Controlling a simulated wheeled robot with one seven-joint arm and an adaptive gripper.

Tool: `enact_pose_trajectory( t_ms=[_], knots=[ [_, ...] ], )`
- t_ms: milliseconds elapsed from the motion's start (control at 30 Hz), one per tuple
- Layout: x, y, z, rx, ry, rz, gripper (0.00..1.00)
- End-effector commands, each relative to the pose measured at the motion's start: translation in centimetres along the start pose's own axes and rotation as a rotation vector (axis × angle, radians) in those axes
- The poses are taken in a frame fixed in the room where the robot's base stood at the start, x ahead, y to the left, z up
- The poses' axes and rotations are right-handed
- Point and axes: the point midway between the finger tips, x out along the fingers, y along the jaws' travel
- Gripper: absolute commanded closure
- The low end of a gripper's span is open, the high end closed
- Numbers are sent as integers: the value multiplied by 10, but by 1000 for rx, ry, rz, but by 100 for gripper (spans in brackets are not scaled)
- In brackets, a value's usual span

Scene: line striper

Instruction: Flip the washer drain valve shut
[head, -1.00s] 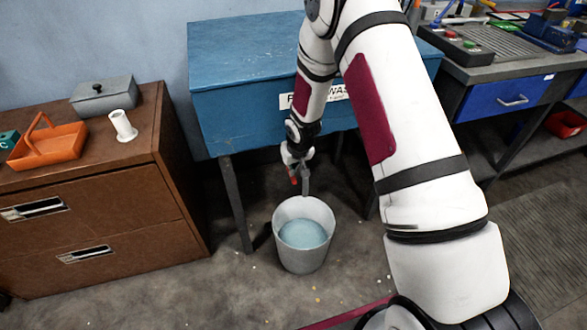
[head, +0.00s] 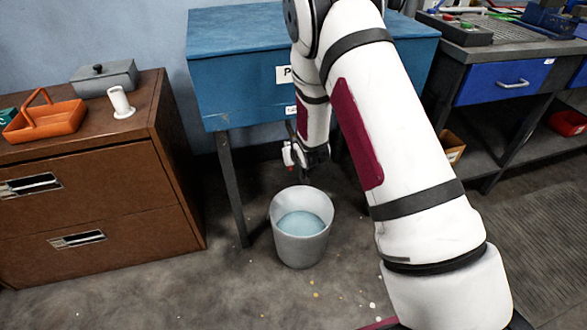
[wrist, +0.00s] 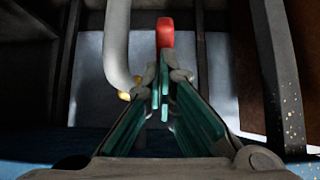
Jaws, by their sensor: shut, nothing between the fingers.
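The blue parts washer (head: 225,95) stands on dark legs against the wall, its label partly behind my arm. In the wrist view a red valve handle (wrist: 165,34) stands just beyond my fingertips, beside a pale grey pipe (wrist: 117,45). My gripper (wrist: 162,100) is shut and empty, its teal-padded fingers pointing at the handle. I cannot tell whether they touch it. In the head view my gripper (head: 306,178) is small and dark, under the washer and above the bucket. The valve is not clear there.
A grey bucket (head: 286,245) with bluish liquid stands on the floor under the washer's front. A brown cabinet (head: 95,185) is at left, holding an orange tray (head: 45,128). A workbench (head: 490,72) is at right. Washer legs (head: 233,190) flank the space.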

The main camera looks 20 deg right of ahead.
Motion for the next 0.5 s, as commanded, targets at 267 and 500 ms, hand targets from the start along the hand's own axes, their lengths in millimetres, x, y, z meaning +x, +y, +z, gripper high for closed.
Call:
enact_pose_trajectory(
  t_ms=[267, 500],
  knots=[
    [22, 0, 9, 2, 152, 1, 100],
    [36, 0, 19, 2, 148, 0, 100]
  ],
)
